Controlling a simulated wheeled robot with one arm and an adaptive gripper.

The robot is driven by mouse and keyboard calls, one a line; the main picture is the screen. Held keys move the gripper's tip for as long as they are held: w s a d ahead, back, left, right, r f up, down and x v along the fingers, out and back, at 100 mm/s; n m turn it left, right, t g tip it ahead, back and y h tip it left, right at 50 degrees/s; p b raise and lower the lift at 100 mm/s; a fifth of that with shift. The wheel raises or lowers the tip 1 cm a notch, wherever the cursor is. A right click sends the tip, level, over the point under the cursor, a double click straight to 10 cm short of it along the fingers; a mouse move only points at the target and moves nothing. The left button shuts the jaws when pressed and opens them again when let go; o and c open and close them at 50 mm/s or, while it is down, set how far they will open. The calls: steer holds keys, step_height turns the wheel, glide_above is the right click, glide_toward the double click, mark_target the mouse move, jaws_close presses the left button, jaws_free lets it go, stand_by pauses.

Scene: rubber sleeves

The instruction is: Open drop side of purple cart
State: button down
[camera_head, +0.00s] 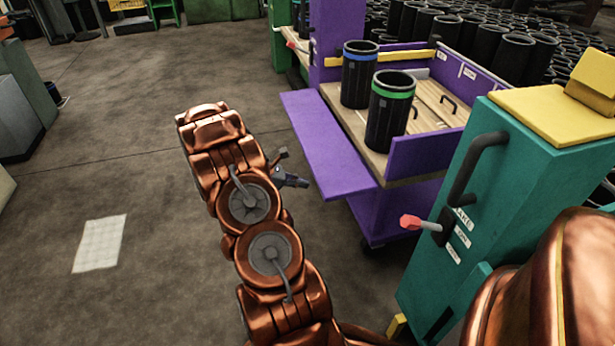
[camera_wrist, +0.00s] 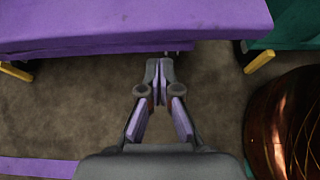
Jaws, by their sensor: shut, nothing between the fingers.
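The purple cart (camera_head: 365,215) stands right of centre in the head view, with a wooden bed. Its drop side (camera_head: 325,145), a long flat purple panel, is folded outward from the bed edge, leaving that side of the bed uncovered. My gripper (camera_head: 301,183) is shut and empty, low beside the outer edge of the panel; I cannot tell whether it touches. In the wrist view my shut fingers (camera_wrist: 160,72) are over the floor, just below a broad purple part of the cart (camera_wrist: 120,25). A latch is not clearly visible.
Two black sleeves, one with a blue band (camera_head: 357,80) and one with a green band (camera_head: 388,112), stand on the bed near the open side. A teal cabinet-like unit (camera_head: 520,180) with a dark handle and red-tipped lever stands close right.

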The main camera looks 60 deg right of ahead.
steer(key=p+v, duration=0.1)
steer(key=v, duration=0.7)
steer(key=shift+w+r+p, duration=0.2)
steer(key=shift+p, duration=0.2)
steer(key=shift+a, duration=0.1)
